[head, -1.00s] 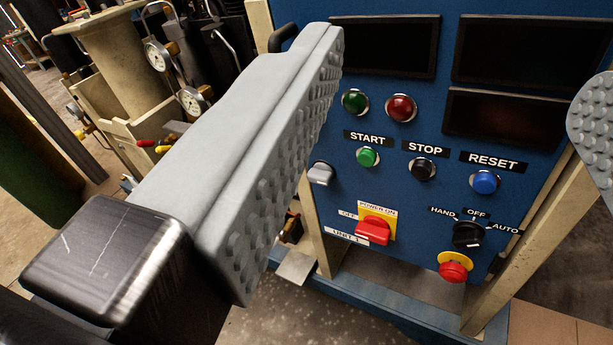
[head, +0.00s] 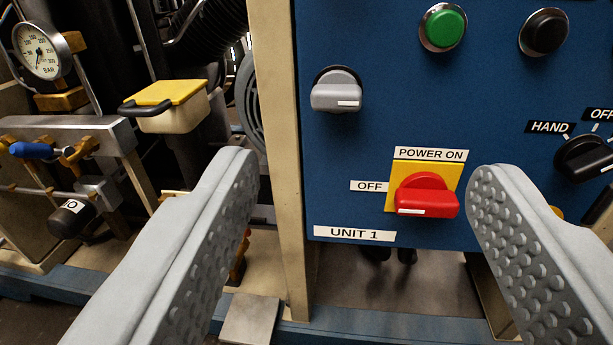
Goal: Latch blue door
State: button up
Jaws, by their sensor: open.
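The blue door (head: 380,30) is the flat blue control panel beside a cream upright post. A grey knob (head: 337,90) sits near its left edge, with its grip lying horizontal and a white mark toward the right; it appears to be the door latch. My gripper (head: 362,172) is open and empty, its two studded grey fingers spread wide. The right fingertip is just right of the red power switch (head: 426,195). Neither finger visibly touches the knob.
A green button (head: 442,27), a black button (head: 543,32) and a black selector (head: 585,158) are on the panel. The cream post (head: 278,150) borders the door. Left are a pressure gauge (head: 41,50), a yellow-topped box (head: 168,100) and a blue-handled valve (head: 32,150).

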notch_tip(320, 180, down, 4)
jog(key=a+r, duration=0.1)
jog(key=a, duration=0.1)
send_near(336, 103)
jog(key=w, duration=0.9)
jog(key=shift+w+d, duration=0.15)
jog(key=shift+d, duration=0.25)
jog(key=c, duration=1)
